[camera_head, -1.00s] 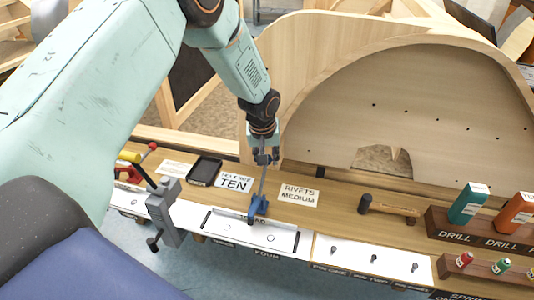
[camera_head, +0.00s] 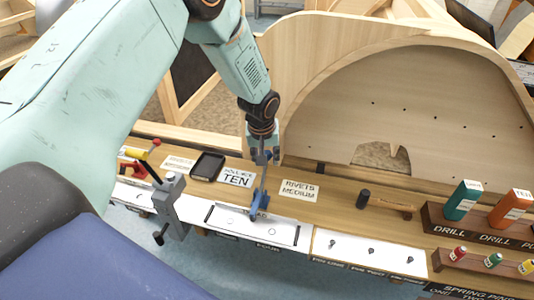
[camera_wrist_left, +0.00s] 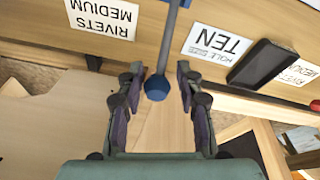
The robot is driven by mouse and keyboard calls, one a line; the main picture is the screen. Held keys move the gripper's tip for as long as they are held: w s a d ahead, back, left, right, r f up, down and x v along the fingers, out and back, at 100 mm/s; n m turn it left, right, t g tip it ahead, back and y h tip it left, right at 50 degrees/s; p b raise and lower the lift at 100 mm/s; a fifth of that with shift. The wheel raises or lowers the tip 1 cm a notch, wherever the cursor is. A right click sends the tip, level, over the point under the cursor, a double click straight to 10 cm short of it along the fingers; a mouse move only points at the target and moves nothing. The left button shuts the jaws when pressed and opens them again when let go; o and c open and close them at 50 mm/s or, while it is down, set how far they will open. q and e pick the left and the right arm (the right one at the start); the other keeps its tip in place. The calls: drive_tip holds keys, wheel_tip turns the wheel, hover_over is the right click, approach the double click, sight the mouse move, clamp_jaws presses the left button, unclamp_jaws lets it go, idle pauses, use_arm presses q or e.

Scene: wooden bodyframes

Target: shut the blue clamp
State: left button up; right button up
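The blue clamp (camera_head: 259,205) sits on the white plate (camera_head: 284,235) at the bench's front edge. Its long grey lever (camera_head: 263,180) stands up, nearly upright, from the blue base. In the left wrist view, the lever (camera_wrist_left: 174,35) ends in a blue knob (camera_wrist_left: 157,88). My left gripper (camera_head: 262,156) is at the lever's top. The left wrist view shows its two fingers (camera_wrist_left: 158,78) apart, one on each side of the knob, with gaps on both sides. The clamp's base is outside the wrist view. My right gripper is not in view.
A grey clamp (camera_head: 170,205) with a dark handle stands left of the blue clamp. A black tray (camera_head: 207,167) and label cards (camera_head: 299,190) lie behind. A hammer (camera_head: 390,207) and bottles (camera_head: 463,200) are to the right. A curved wooden frame (camera_head: 400,110) rises behind.

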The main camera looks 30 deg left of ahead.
use_arm(q)
drive_tip(key=o, duration=0.3)
drive_tip(key=shift+w+a, duration=0.1)
drive_tip(key=shift+w, duration=0.05)
drive_tip(key=shift+o, duration=0.2)
drive_tip(key=shift+r, duration=0.15)
drive_tip(key=shift+r, duration=0.3)
drive_tip(key=v, duration=1.1)
